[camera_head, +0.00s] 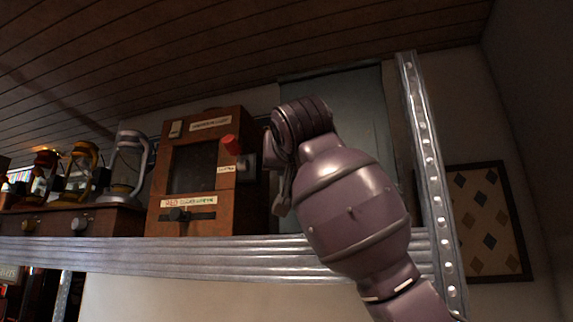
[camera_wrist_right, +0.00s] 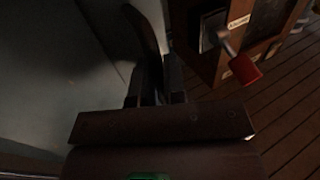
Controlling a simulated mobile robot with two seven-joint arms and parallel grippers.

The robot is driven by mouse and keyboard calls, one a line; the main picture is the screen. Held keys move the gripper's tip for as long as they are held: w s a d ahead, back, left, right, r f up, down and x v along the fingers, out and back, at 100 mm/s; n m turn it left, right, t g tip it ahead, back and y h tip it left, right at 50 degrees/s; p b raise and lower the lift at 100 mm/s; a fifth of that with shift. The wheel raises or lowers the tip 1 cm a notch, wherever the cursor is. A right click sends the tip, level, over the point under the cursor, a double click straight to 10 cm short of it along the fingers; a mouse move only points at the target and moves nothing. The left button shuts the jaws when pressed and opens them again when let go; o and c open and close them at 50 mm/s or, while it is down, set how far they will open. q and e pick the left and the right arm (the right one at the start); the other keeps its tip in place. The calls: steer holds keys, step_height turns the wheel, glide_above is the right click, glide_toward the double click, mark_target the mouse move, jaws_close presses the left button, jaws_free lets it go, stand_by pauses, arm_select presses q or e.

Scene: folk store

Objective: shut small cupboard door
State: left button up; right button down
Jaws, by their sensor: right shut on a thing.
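A grey-green panel (camera_head: 355,110) stands upright behind the metal shelf and looks like the cupboard door. My right arm covers its lower left part. The panel also fills the left of the right wrist view (camera_wrist_right: 45,75). My right gripper (camera_wrist_right: 155,75) is close in front of the panel, shut on a slim dark piece (camera_wrist_right: 146,28) that looks like a handle. The dim picture hides exactly how the fingers hold it. In the head view my wrist hides most of the gripper. My left gripper is not in view.
A wooden box (camera_head: 226,187) with a dark window and a red knob (camera_head: 231,144) stands just left of my right gripper. Several lanterns (camera_head: 127,165) stand further left. The metal shelf edge (camera_head: 190,258) and upright post (camera_head: 430,165) lie close to my arm.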

steer(key=c, duration=1.2)
jaws_free()
steer(key=shift+w, duration=0.15)
steer(key=s+b, duration=0.2)
steer(key=s, duration=0.9)
steer(key=shift+d+b, duration=0.35)
steer(key=shift+b, duration=0.05)
steer(key=shift+w, duration=0.1)
